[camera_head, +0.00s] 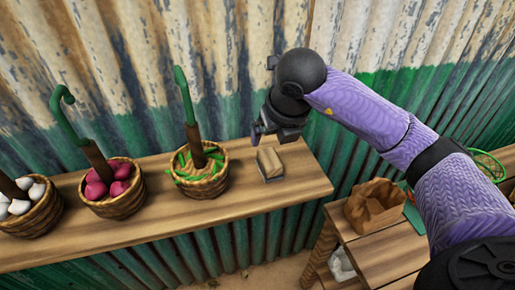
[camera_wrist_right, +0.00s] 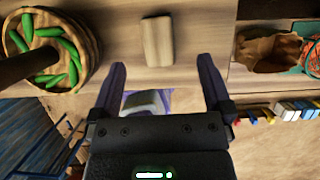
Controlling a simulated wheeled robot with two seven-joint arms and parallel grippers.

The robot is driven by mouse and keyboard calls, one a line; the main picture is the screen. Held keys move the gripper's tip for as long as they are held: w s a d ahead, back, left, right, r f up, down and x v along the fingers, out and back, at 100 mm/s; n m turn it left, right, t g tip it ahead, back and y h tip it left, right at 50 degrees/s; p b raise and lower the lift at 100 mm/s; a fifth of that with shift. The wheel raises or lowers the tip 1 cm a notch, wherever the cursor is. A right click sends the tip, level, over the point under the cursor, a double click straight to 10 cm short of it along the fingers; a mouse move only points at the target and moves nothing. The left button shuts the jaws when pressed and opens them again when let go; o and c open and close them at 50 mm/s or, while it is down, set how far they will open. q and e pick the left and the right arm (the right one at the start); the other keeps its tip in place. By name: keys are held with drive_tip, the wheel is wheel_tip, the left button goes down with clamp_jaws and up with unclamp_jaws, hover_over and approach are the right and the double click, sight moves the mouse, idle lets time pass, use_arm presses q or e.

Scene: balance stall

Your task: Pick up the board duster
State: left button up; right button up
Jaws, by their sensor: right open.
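The board duster (camera_head: 270,162) is a small block with a tan wooden top and a greyish underside. It lies on the wooden shelf near its right end, just right of the basket of green pods. In the right wrist view the duster (camera_wrist_right: 157,41) lies ahead of the fingertips, roughly in line with the gap between them. My right gripper (camera_head: 264,131) is above and behind the duster, apart from it. In the wrist view its jaws (camera_wrist_right: 161,66) are spread wide with nothing between the tips. My left gripper is not in view.
The pod basket (camera_head: 216,180) stands close left of the duster; baskets of pink (camera_head: 129,205) and white (camera_head: 50,211) items stand farther left. A corrugated wall (camera_head: 215,60) rises behind the shelf (camera_head: 300,188). A paper bag (camera_head: 374,205) sits on a lower table at right.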

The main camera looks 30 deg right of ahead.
sight(270, 157)
drive_tip(key=x, duration=0.2)
drive_tip(key=s+b+x, duration=0.1)
drive_tip(key=x, duration=0.5)
drive_tip(key=shift+s+a+f+b, duration=0.2)
drive_tip(key=shift+a+f+b, duration=0.1)
drive_tip(key=shift+a+b, duration=0.1)
drive_tip(key=shift+w+f, duration=0.15)
drive_tip(key=shift+f, duration=0.1)
drive_tip(key=c, duration=1.3)
wheel_tip(270, 157, up, 9)
drive_tip(key=shift+r+p, duration=0.15)
drive_tip(key=shift+p, duration=1)
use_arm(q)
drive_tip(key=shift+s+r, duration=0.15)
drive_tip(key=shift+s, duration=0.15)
use_arm(e)
drive_tip(key=shift+r, duration=0.45)
